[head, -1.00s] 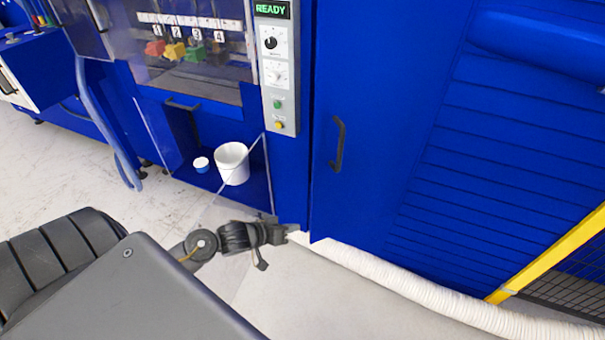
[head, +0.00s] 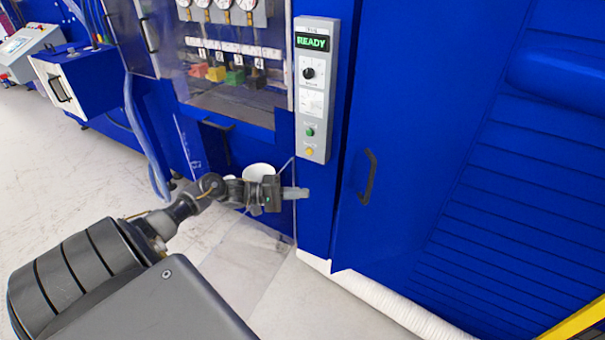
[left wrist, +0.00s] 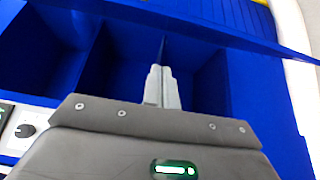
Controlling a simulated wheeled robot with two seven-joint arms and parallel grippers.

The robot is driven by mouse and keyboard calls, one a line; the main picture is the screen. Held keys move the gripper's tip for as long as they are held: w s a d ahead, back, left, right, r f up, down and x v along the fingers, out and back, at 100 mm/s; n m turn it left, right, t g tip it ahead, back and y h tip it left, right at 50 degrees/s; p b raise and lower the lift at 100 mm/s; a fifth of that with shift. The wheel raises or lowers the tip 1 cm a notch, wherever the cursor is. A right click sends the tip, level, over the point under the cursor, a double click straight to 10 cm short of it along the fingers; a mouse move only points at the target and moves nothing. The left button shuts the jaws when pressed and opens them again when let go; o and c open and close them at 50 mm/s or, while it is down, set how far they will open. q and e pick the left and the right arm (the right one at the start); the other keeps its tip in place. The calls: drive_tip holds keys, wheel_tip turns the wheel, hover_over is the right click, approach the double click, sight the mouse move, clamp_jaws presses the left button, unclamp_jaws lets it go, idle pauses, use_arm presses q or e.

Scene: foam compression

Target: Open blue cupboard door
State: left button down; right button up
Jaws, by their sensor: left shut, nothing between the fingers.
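The blue cupboard door (head: 410,130) stands at the right of the control panel, with a dark handle (head: 368,177) near its left edge. The door seems slightly ajar: a dark gap runs along its left edge. My left gripper (head: 303,193) is shut and empty, left of the door edge and handle, at about handle height, below the panel. In the left wrist view its closed fingers (left wrist: 161,87) point toward blue compartments (left wrist: 110,60) with dividers, apparently the cupboard's inside, with a blue edge crossing above. Contact with the door cannot be told. My right gripper is not in view.
The grey control panel (head: 316,90) reads READY. A white corrugated hose (head: 400,308) lies along the floor below the door. A yellow rail (head: 590,318) is at the lower right.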

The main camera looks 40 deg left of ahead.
use_arm(q)
drive_tip(key=w+d+p, duration=0.3)
drive_tip(key=d+p, duration=0.1)
drive_tip(key=d, duration=0.5)
